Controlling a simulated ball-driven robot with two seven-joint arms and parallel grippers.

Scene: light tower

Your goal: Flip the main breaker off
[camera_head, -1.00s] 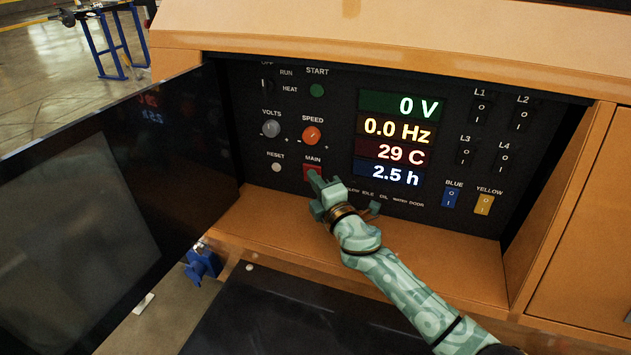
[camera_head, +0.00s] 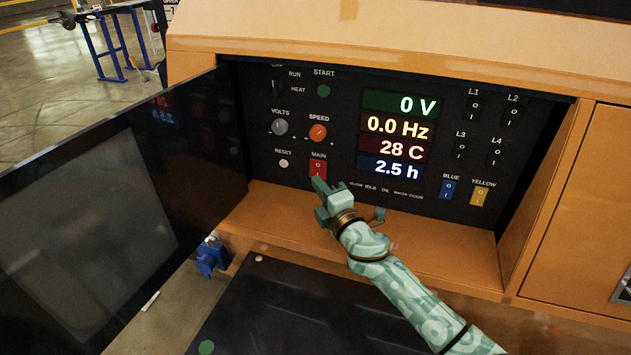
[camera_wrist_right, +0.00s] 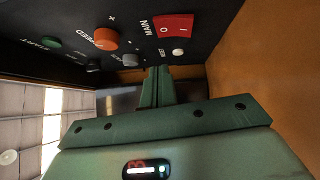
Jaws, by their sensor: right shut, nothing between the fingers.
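The red MAIN breaker switch (camera_head: 318,168) sits low on the black control panel, under the orange SPEED knob (camera_head: 318,132). In the right wrist view the red switch (camera_wrist_right: 174,27) shows whole, with its I and O marks, above the fingers. My right gripper (camera_head: 318,183) is shut and empty. Its fingertips are just below the switch in the head view, and a gap shows between fingers and switch in the wrist view (camera_wrist_right: 158,72). My left gripper is not in view.
The displays (camera_head: 400,135) read 0 V, 0.0 Hz, 28 C and 2.5 h. Blue (camera_head: 447,189) and yellow (camera_head: 479,193) switches are at the right. The open dark door (camera_head: 190,140) bounds the left. An orange ledge (camera_head: 280,205) runs below the panel.

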